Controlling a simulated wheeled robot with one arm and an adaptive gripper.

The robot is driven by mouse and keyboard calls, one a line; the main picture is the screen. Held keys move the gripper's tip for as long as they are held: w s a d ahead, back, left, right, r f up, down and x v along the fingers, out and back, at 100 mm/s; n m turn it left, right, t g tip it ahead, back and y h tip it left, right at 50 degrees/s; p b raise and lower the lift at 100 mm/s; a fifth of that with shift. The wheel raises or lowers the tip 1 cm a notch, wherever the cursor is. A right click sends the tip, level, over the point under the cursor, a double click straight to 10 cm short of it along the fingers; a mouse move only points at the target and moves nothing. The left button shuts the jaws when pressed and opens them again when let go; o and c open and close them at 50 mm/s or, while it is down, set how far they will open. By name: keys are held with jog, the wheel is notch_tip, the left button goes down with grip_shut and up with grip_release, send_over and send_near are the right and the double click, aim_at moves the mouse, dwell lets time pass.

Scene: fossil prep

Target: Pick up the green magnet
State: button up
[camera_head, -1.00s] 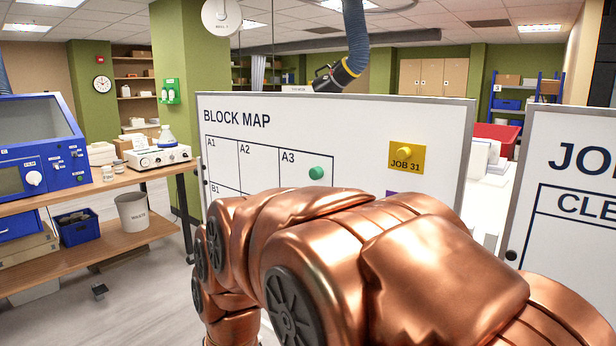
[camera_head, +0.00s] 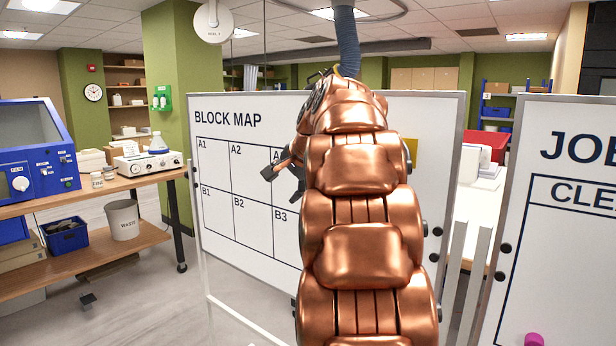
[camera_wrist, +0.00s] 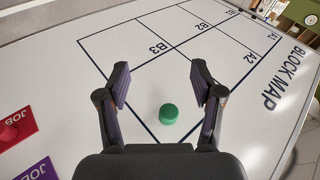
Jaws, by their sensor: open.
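The green magnet (camera_wrist: 168,114) is a short round knob on the white block map board (camera_head: 226,240). In the wrist view it lies between my gripper's two fingers, on the board beyond them, in the cell beside B3 and A2. My gripper (camera_wrist: 160,84) is open and empty, its fingers on either side of the magnet in the picture. In the head view my gripper (camera_head: 284,184) shows at the board's middle, beside my copper arm. The arm and gripper hide the magnet there.
A red magnet (camera_wrist: 8,132) sits on a red job card (camera_wrist: 18,128), with a purple job card (camera_wrist: 36,172) close by. A second whiteboard (camera_head: 570,270) stands at the right, with a pink magnet (camera_head: 534,340). A workbench (camera_head: 110,188) stands at the left.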

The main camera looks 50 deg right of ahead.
jog(key=s+d+r+m+t+h, duration=0.15)
jog(key=d+r, duration=0.35)
jog(key=d, duration=0.5)
jog(key=shift+m+h, duration=0.25)
jog(key=shift+m, duration=0.2)
jog(key=shift+a+f+p+x, duration=0.15)
jog(key=shift+p+x, duration=0.1)
jog(key=shift+x, duration=1.5)
jog(key=shift+a+f+p+x, duration=0.15)
jog(key=shift+p+x, duration=0.1)
jog(key=shift+x, duration=1.5)
jog(key=shift+r, duration=0.1)
jog(key=c, duration=1.1)
jog(key=shift+r, duration=0.1)
jog(key=shift+a+r, duration=0.2)
jog(key=shift+r, duration=3)
